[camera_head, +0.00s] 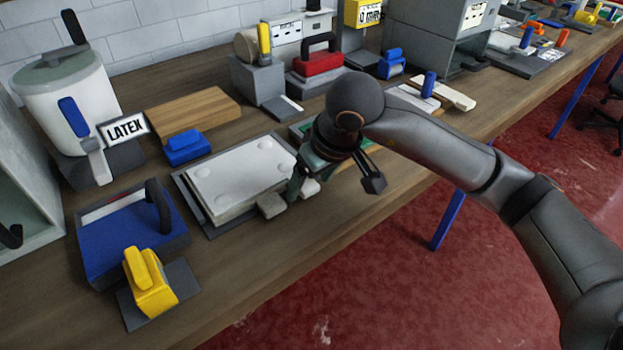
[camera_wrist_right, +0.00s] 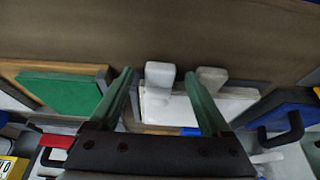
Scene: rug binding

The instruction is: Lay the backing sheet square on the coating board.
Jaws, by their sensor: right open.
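A white sheet with faint round spots (camera_head: 240,172) lies flat over a dark grey board (camera_head: 213,232) in the middle of the bench; I take them for the backing sheet and coating board. Two pale tabs (camera_head: 271,204) stick out at the sheet's front right edge. They also show in the right wrist view (camera_wrist_right: 160,76). My right gripper (camera_head: 335,186) is open and empty, above the bench at the sheet's right end. In the wrist view its fingers (camera_wrist_right: 163,88) are spread, with one tab seen between them. My left gripper is out of view.
A green panel in a wooden frame (camera_wrist_right: 62,92) lies beside the sheet. A blue tray (camera_head: 115,240) and yellow tool (camera_head: 152,285) stand front left, the latex pot (camera_head: 70,95) and wooden block (camera_head: 195,108) behind. The front bench strip is clear.

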